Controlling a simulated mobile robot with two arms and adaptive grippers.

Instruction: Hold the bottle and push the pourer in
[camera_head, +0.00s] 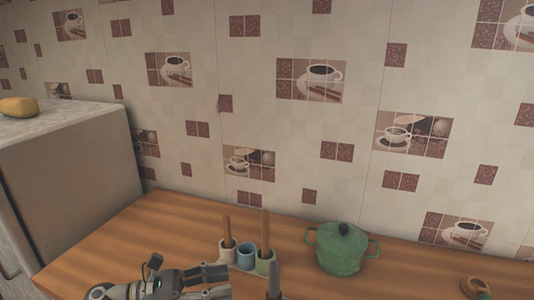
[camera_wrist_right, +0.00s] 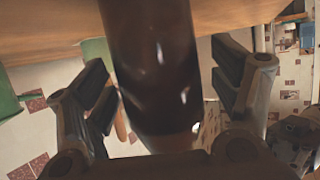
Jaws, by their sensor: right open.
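A dark, glossy bottle (camera_wrist_right: 155,85) fills the middle of the right wrist view. My right gripper (camera_wrist_right: 162,75) is open, with one finger on either side of the bottle; a gap shows on the right side, and contact on the left is unclear. In the head view a narrow dark upright tip (camera_head: 273,282) at the bottom edge looks like the bottle's top; the rest is out of frame. My left gripper (camera_head: 222,281) is to its left, fingers pointing right and apart, with nothing seen between them. I cannot make out the pourer.
Behind the left gripper stand cream, blue and green cups (camera_head: 246,258) with wooden handles upright in them. A green lidded pot (camera_head: 342,250) is to their right. A brown ring-like item (camera_head: 475,286) lies far right. The wooden counter (camera_head: 130,240) is clear at left, beside a grey cabinet (camera_head: 75,165).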

